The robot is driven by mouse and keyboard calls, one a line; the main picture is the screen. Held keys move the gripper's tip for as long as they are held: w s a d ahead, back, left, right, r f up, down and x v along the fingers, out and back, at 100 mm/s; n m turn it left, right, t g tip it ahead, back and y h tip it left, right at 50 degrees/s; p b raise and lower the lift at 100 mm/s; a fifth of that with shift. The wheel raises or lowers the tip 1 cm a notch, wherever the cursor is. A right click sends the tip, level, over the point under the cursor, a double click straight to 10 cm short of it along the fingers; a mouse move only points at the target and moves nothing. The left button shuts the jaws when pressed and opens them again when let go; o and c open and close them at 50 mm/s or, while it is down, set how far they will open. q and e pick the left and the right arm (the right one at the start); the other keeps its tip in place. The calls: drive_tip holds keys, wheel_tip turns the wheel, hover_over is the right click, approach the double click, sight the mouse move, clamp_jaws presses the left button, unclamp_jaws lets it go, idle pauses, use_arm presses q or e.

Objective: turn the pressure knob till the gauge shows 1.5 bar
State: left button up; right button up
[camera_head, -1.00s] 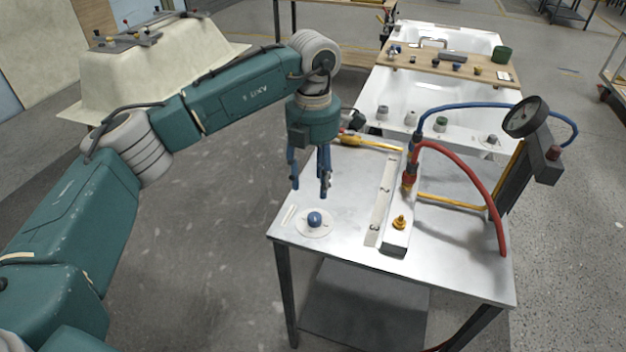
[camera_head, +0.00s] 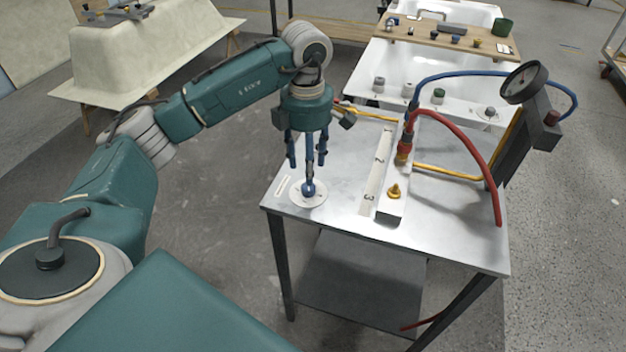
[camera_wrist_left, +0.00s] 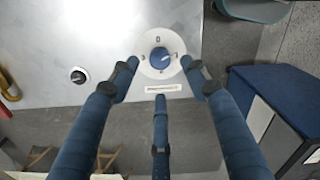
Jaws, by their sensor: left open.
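A blue knob (camera_head: 308,190) sits on a round white dial plate (camera_head: 318,201) at the near left corner of the metal table. My left gripper (camera_head: 307,168) is open, pointing down above the knob, its fingers spread. In the left wrist view the blue knob (camera_wrist_left: 159,58) shows just beyond and between the open fingertips of the left gripper (camera_wrist_left: 160,76); contact cannot be told. The knob has a pale pointer mark. The pressure gauge (camera_head: 524,82), round and dark, stands on a post at the table's right; its reading is too small to tell. My right gripper is out of view.
A numbered block (camera_head: 375,185) with a brass fitting (camera_head: 394,191) runs across the table. A red hose (camera_head: 480,150) and a blue hose (camera_head: 460,75) arch toward the right. A small black knob (camera_wrist_left: 78,75) shows left of the dial in the wrist view. White tubs stand behind.

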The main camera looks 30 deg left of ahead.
sight(308, 189)
use_arm(q)
wheel_tip(308, 189, down, 6)
drive_tip(key=shift+f+p, duration=0.2)
drive_tip(key=shift+p, duration=0.25)
drive_tip(key=shift+c, duration=0.3)
drive_tip(key=c, duration=1.1)
drive_tip(key=shift+n+b, duration=0.3)
drive_tip(key=shift+n, duration=0.2)
